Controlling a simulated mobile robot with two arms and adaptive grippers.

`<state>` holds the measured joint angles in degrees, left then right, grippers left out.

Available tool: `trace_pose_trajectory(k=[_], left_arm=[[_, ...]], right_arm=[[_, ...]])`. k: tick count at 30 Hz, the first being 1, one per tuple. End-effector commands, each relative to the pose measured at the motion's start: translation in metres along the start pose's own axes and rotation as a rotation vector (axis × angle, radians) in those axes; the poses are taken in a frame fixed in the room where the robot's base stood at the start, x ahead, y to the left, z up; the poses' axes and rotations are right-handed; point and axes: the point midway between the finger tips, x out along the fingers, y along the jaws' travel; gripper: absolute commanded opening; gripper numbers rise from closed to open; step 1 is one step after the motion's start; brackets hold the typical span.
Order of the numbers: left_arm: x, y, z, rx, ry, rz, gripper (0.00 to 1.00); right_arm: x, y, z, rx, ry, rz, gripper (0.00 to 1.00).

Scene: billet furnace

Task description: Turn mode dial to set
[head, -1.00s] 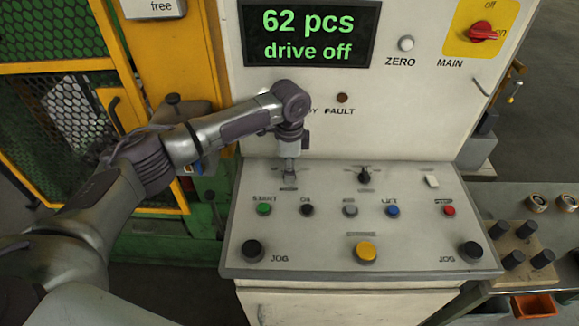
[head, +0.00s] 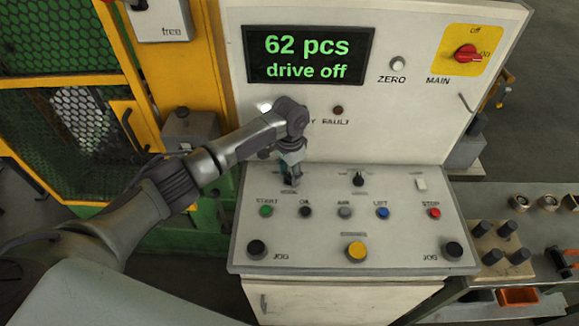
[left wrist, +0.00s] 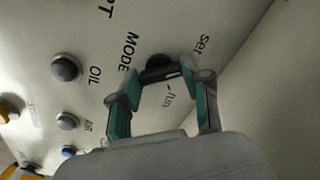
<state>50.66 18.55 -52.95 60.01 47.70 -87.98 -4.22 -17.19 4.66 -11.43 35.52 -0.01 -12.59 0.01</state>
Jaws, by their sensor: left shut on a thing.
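The black mode dial (left wrist: 158,66) shows in the left wrist view on the sloping desk of the panel, beside the printed words MODE, Set and run. My left gripper (left wrist: 163,78) has its teal fingers around the dial and is shut on it. A pale line shows on the dial; I cannot tell which word it points at. In the head view my left gripper (head: 291,182) reaches down to the upper left of the desk and hides most of the dial. My right gripper is not in view.
A second black dial (head: 358,178) and a white switch (head: 421,184) stand to the right. A button row includes green START (head: 266,211) and red STOP (head: 434,212). The display (head: 307,56) reads "62 pcs drive off". A yellow cage (head: 160,70) stands left.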

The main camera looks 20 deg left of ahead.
Motion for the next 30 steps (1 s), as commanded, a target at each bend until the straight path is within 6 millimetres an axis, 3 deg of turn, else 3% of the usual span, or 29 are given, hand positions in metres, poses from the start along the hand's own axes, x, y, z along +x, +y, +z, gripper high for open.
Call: trace_pose_trajectory(k=[6,23,24,27,30], left_arm=[[-0.0014,0.0003,-0.0003,-0.076,0.001,0.0,0.13],[-0.0006,-0.0006,-0.0007,-0.106,0.003,-0.001,0.13],[-0.0006,-0.0006,-0.0007,-0.106,0.003,-0.001,0.54],[-0.0005,-0.0006,-0.0006,-0.105,0.002,-0.001,0.71],[-0.0004,-0.0005,-0.0005,-0.104,0.002,-0.001,0.73]], right_arm=[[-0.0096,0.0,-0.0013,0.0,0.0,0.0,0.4],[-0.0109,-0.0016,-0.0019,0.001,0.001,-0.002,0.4],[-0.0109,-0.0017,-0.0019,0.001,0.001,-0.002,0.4],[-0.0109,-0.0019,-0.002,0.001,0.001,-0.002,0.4],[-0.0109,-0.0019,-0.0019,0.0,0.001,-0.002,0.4]])
